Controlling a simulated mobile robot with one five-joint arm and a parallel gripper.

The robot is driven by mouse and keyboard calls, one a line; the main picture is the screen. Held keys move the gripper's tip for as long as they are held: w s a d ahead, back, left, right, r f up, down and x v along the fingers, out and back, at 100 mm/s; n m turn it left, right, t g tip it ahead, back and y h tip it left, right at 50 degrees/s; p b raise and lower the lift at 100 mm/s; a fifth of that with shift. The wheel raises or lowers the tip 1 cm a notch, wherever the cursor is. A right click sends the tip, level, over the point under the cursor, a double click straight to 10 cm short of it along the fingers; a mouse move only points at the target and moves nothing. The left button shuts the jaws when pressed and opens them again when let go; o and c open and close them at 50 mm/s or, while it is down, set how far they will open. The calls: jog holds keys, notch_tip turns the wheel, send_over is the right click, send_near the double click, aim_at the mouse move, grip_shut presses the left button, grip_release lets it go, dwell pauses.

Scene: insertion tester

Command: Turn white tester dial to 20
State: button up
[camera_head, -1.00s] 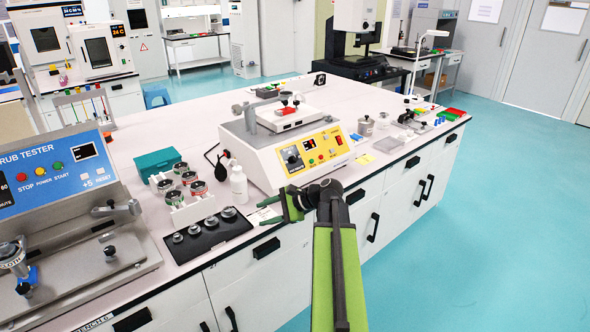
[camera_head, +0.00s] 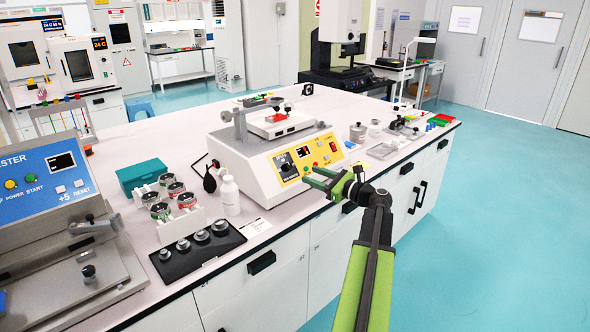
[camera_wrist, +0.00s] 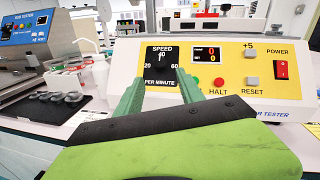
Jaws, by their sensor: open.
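The white tester (camera_head: 262,160) stands on the bench, with a yellow panel on its front. Its dark speed dial (camera_head: 286,166) is at the panel's left. In the wrist view the dial (camera_wrist: 160,57) is straight ahead, with 20 at left, 40 at top and 60 at right. Its pointer looks upright, near 40. My gripper (camera_head: 315,178) is in front of the panel, to the right of the dial in the head view. In the wrist view my gripper (camera_wrist: 161,88) is open and empty, its green fingers below and either side of the dial, apparently short of it.
A white bottle (camera_head: 230,195) stands left of the tester, beside a black tray of weights (camera_head: 200,245). A blue tester (camera_head: 40,185) is at far left. The wrist view shows a red power switch (camera_wrist: 281,69) and buttons right of the dial. Floor is clear at right.

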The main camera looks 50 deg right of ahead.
aim_at(291, 167)
jog(key=w, duration=0.6)
jog(key=w+a, duration=0.1)
jog(key=w, duration=0.1)
jog(key=shift+w, duration=0.4)
grip_shut()
